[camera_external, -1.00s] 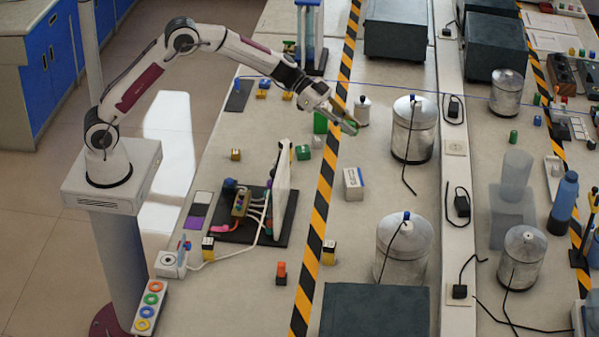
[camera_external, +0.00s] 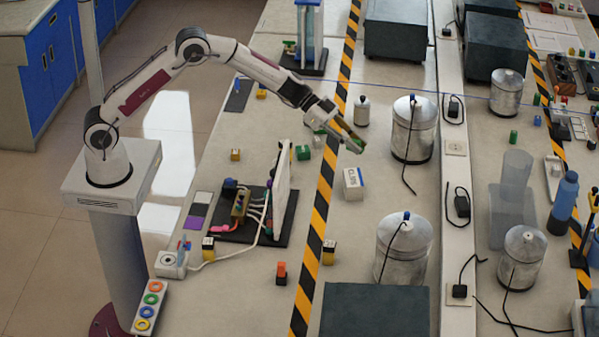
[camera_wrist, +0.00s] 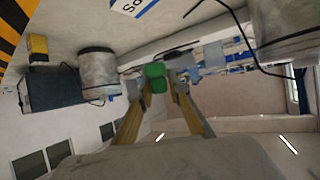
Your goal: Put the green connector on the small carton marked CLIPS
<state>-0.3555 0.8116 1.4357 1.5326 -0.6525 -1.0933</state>
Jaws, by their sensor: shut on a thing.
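My gripper (camera_external: 352,144) is in the air above the bench, just above and beside the small white carton marked CLIPS (camera_external: 353,184). In the wrist view my gripper's two fingers (camera_wrist: 160,88) are closed on the green connector (camera_wrist: 155,77), which sits between their tips. In the external view the held connector is small and partly covered by the fingers. The carton stands on the bench with its marked side facing the camera. A white piece with dark lettering, likely the carton, shows at the top of the wrist view (camera_wrist: 133,6).
Metal canisters (camera_external: 414,129) stand right of the carton, another (camera_external: 403,248) in front. A white upright panel (camera_external: 283,187) and a green block (camera_external: 303,152) are to the left. Bare bench surrounds the carton.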

